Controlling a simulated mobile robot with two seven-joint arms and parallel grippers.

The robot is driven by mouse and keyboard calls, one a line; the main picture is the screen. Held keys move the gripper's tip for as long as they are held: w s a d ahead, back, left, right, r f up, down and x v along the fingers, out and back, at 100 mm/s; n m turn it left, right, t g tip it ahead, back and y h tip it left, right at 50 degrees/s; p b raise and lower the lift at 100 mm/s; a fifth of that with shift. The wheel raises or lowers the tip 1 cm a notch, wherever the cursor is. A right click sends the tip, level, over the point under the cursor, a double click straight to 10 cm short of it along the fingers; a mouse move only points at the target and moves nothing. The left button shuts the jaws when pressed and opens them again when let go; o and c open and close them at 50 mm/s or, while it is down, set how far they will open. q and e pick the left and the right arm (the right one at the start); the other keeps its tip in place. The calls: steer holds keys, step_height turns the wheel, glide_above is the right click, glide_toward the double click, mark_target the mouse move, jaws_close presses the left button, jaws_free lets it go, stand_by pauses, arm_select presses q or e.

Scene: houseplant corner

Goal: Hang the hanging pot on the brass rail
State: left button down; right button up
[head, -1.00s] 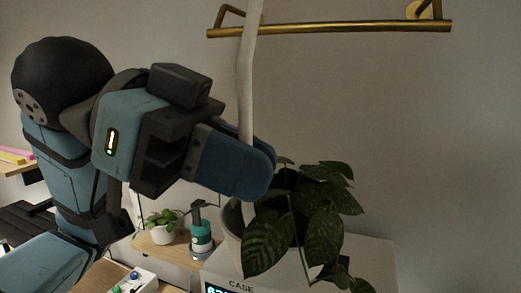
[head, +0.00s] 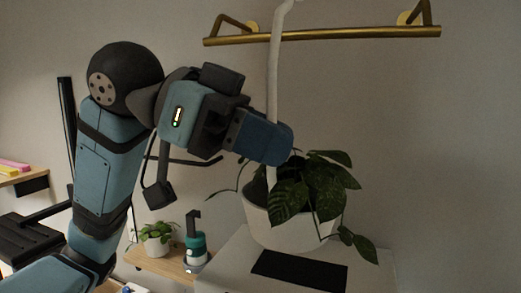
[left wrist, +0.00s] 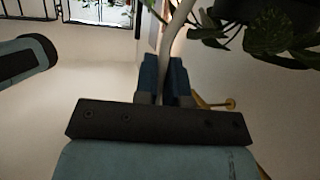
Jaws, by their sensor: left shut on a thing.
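The hanging pot (head: 290,232) is white and holds a plant with large dark leaves (head: 318,188). Its pale hanger (head: 273,85) rises from the pot, bends near the top edge of the head view and crosses in front of the brass rail (head: 340,33) in the picture. I cannot tell whether hanger and rail touch. My left gripper (head: 280,145) is shut on the hanger just above the leaves. In the left wrist view the hanger (left wrist: 176,35) runs between the blue fingers (left wrist: 163,82). My right gripper is not in view.
A pale cabinet with a dark panel (head: 300,270) stands below the pot. A small potted plant (head: 156,236) and a teal bottle (head: 195,243) stand on a wooden shelf (head: 150,262) to the left. The wall right of the pot is clear.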

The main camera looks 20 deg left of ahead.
arm_select(q)
steer(key=shift+w+b, duration=0.6)
steer(key=shift+w, duration=3.7)
steer(key=shift+w+f+b, duration=0.1)
steer(key=shift+f+b, duration=0.25)
steer(key=shift+b, duration=0.05)
steer(key=shift+f+b, duration=0.55)
steer(key=shift+f, duration=1)
